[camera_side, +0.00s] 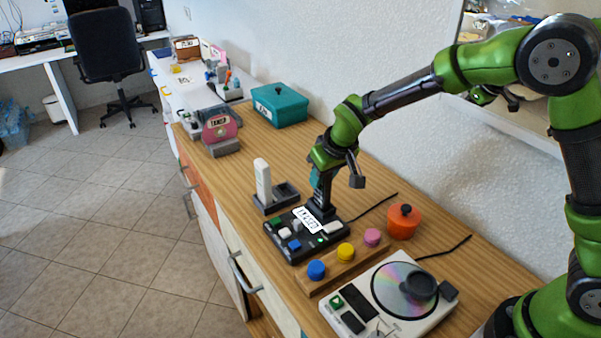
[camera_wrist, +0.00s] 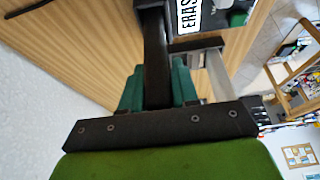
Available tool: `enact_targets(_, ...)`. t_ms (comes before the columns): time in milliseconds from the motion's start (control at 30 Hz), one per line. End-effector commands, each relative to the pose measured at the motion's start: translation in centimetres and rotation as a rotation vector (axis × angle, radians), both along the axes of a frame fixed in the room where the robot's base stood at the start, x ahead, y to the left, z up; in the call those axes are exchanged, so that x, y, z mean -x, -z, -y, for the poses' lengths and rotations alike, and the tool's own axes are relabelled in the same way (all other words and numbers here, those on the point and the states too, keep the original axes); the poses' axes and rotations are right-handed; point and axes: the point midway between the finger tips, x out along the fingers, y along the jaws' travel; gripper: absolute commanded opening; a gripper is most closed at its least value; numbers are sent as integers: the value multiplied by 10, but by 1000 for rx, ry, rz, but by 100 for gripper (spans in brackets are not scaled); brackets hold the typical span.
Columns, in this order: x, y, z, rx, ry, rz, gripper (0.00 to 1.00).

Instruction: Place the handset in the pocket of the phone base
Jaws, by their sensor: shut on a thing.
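The tray's right part looks empty. In the wrist view the white piece (camera_wrist: 217,74) and the grey tray edge (camera_wrist: 196,45) show at the upper right. My gripper (camera_side: 319,183), with teal fingers, is to the right of the tray. It is shut on a dark upright bar (camera_wrist: 155,60). The bar's lower end reaches the back edge of the button panel; I cannot tell whether it touches.
The black button panel (camera_side: 287,249), with a white label, lies in front of my gripper. A wooden strip with coloured knobs (camera_side: 327,277), an orange pot (camera_side: 404,222) and a disc player (camera_side: 350,325) are to the right. A teal box (camera_side: 281,106) stands behind. Bare wood separates box and tray.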

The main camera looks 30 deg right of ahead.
Motion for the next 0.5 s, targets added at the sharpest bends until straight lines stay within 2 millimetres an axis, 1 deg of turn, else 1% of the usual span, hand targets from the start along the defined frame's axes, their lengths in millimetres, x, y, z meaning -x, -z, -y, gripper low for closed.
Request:
enact_targets(367,0,4,0,0,1,2,0)
enact_targets(400,0,5,0,0,1,2,33)
enact_targets(467,0,5,0,0,1,2,42)
enact_targets(500,0,5,0,0,1,2,48)
